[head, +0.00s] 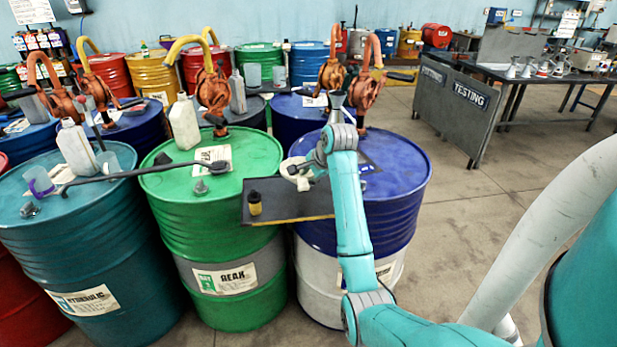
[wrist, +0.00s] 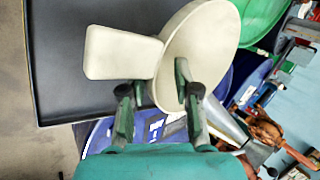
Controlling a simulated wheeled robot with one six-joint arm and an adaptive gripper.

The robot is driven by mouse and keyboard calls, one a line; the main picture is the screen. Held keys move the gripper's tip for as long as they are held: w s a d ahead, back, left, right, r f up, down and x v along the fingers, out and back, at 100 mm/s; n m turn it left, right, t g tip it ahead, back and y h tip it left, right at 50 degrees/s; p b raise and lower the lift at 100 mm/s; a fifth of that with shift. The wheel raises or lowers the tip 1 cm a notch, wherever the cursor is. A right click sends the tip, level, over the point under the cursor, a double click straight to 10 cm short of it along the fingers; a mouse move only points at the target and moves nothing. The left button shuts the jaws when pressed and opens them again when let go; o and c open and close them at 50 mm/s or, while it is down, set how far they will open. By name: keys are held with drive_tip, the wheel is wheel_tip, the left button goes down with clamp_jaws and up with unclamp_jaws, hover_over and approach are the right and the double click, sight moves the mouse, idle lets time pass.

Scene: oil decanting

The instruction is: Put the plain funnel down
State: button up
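The plain funnel (wrist: 205,45) is cream, with a wide round mouth and a flat tab handle (wrist: 115,52). In the head view the funnel (head: 297,173) is by the back of the dark tray (head: 285,207), partly hidden by my wrist. My gripper (wrist: 155,85) has one finger across the funnel's mouth and the other beside the tab, with the funnel's near edge between them. It looks shut on the funnel, though the contact is partly hidden. The tray (wrist: 60,75) shows behind the funnel; whether they touch is unclear.
A small dark bottle (head: 254,203) stands on the tray's left part. A grey metal funnel (head: 336,103) stands at the blue drum (head: 400,210), behind my wrist. A green drum (head: 250,160) is left of it. Open floor lies to the right.

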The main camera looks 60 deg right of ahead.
drive_tip(key=v, duration=0.7)
drive_tip(key=shift+s+r, duration=0.15)
drive_tip(key=shift+r, duration=0.15)
drive_tip(key=shift+a, duration=0.1)
